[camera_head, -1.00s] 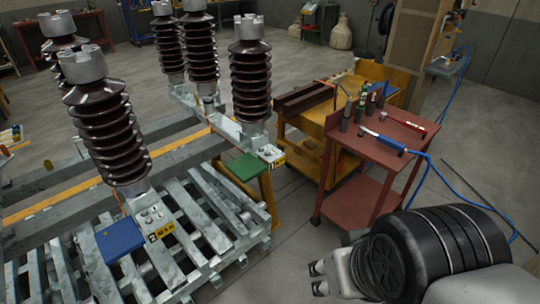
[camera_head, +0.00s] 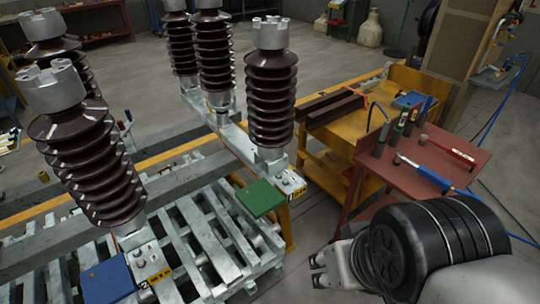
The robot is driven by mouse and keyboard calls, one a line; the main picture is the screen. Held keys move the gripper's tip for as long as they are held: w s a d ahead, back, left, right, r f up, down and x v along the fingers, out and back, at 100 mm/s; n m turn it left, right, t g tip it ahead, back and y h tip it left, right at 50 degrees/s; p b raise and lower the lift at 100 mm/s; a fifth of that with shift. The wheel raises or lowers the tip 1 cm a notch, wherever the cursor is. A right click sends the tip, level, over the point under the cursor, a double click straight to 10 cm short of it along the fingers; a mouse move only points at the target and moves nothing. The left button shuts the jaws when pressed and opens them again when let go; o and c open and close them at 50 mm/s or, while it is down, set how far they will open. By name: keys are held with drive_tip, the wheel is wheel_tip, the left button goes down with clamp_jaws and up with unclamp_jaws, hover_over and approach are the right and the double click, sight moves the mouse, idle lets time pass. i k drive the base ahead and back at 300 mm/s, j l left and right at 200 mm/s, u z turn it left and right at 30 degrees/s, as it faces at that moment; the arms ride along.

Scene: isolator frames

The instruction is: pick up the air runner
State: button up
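The red cart (camera_head: 452,153) stands at the right, and several tools lie on its top. A long tool with a silver head and blue grip (camera_head: 430,175) lies there, its blue end running toward my arm; it may be the air runner, but I cannot tell for sure. A red tool (camera_head: 448,149) lies behind it. Several dark upright cylinders (camera_head: 397,132) stand at the cart's left side. My gripper (camera_head: 318,271) is low at the right of centre, in front of the cart and apart from the tools. Its two fingertips show a gap, with nothing between them.
Tall brown ribbed insulators (camera_head: 270,100) stand on grey metal frames (camera_head: 205,240) at the left. A green plate (camera_head: 260,198) and a blue plate (camera_head: 108,281) lie near them. A yellow workbench (camera_head: 350,130) stands behind the cart. Floor shows between frame and cart.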

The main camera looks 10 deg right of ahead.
sight(443, 183)
drive_tip(key=z, duration=1.35)
drive_tip(key=i+u, duration=0.15)
drive_tip(key=i, duration=0.45)
drive_tip(key=i+l+u, duration=0.2)
drive_tip(key=i, duration=0.35)
drive_tip(key=i+l+u, duration=0.15)
drive_tip(key=i, duration=0.45)
